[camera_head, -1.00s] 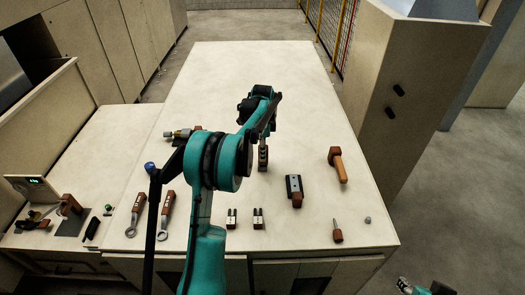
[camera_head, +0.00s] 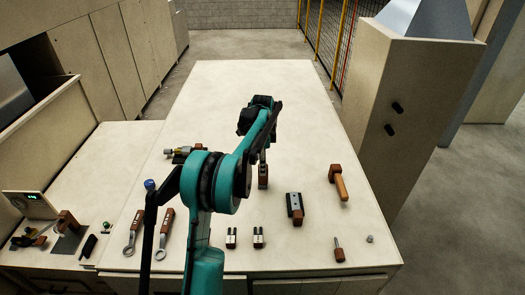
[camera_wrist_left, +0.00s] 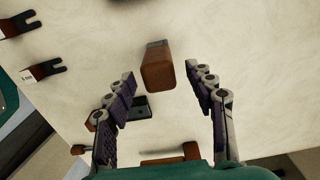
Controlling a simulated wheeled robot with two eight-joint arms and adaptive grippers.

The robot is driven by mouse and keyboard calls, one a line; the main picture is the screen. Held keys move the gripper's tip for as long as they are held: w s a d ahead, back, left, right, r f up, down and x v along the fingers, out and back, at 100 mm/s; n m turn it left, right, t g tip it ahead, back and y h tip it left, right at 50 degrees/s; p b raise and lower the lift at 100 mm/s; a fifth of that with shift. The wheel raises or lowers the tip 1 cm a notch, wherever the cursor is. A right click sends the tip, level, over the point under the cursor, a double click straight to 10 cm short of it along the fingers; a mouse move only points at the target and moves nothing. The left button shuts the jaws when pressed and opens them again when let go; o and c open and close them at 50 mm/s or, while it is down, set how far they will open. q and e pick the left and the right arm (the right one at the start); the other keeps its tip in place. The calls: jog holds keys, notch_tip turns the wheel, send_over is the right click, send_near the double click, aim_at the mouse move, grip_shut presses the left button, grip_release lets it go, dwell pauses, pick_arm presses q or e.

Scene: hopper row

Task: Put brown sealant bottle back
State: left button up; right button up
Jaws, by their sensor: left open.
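A brown block-like item with a grey end, which I take for the brown sealant bottle (camera_head: 263,180), stands on the large pale table below my left gripper (camera_head: 262,158). In the left wrist view the brown bottle (camera_wrist_left: 157,70) shows between the two spread fingers of the left gripper (camera_wrist_left: 160,76), with a gap on each side. The left gripper is open and holds nothing. In the head view my left arm partly hides the area around the bottle. My right gripper is not in view.
A dark block with brown end (camera_head: 295,207), a brown hammer-like tool (camera_head: 338,182) and a small screwdriver-like tool (camera_head: 338,248) lie to the right. Two forked pieces (camera_head: 231,238) (camera_head: 258,237) and two wrenches (camera_head: 133,233) (camera_head: 165,234) lie nearer. The table's far part is clear.

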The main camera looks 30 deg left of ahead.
pick_arm(q)
notch_tip(320, 180, up, 9)
jog(key=s+d+r+n+t, duration=0.2)
jog(key=s+d+r+n, duration=0.15)
jog(key=s+d, duration=0.45)
jog(key=s+d+f+n+t, duration=0.2)
jog(key=s+d+f+n, duration=0.2)
jog(key=s, duration=0.6)
jog(key=s+d+f+n+t, duration=0.3)
jog(key=s+d+f+n, duration=0.1)
jog(key=s+d, duration=0.5)
jog(key=shift+s+d+f+b, duration=0.35)
jog(key=shift+s+f, duration=0.15)
jog(key=shift+s, duration=0.4)
